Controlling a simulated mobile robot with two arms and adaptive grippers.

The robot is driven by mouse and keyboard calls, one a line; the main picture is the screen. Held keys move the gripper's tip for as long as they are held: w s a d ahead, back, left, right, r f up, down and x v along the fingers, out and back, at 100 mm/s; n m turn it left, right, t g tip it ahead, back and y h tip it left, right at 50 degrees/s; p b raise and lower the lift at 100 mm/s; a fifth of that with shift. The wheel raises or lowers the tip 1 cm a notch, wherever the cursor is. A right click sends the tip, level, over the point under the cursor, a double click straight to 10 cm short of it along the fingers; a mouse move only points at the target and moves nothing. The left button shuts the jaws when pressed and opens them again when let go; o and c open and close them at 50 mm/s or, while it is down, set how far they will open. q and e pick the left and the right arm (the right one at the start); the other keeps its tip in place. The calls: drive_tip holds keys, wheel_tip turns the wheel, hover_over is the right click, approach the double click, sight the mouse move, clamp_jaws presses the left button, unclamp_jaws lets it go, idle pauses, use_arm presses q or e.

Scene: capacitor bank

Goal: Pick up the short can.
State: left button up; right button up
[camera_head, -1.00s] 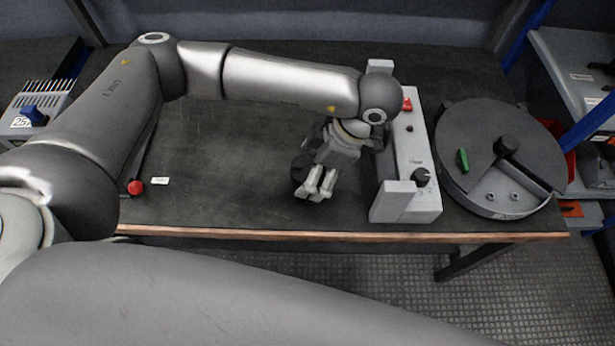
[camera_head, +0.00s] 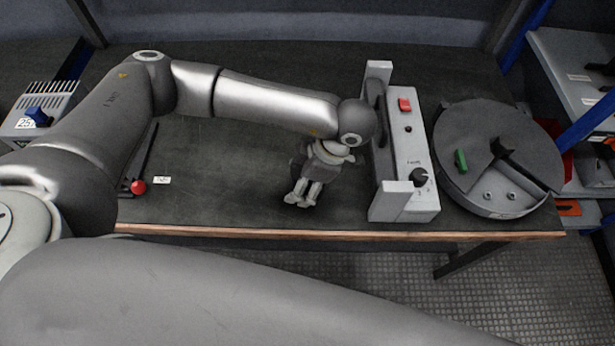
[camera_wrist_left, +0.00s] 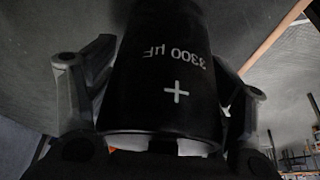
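A black can (camera_wrist_left: 160,60) marked "3300 µF" with a plus sign fills the middle of the left wrist view, its print upside down. It lies between the two fingers of my left gripper (camera_wrist_left: 165,95). The fingers are spread, one on each side of the can, close to its sides; I see no clear grip. In the head view my left gripper (camera_head: 303,195) is low over the table, left of the grey panel unit, and the can is mostly hidden behind it. My right gripper is not in view.
The grey panel unit (camera_head: 410,150) with a red switch and black knob stands close right of the gripper. Beyond it is a round drum (camera_head: 480,185) with a green handle. A red-knobbed lever (camera_head: 138,187) and small label (camera_head: 162,180) lie left. The table's front edge (camera_head: 250,232) is near.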

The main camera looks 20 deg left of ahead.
use_arm(q)
drive_tip(key=shift+f, duration=0.1)
drive_tip(key=c, duration=0.5)
drive_tip(key=shift+s, duration=0.1)
drive_tip(key=shift+c, duration=0.2)
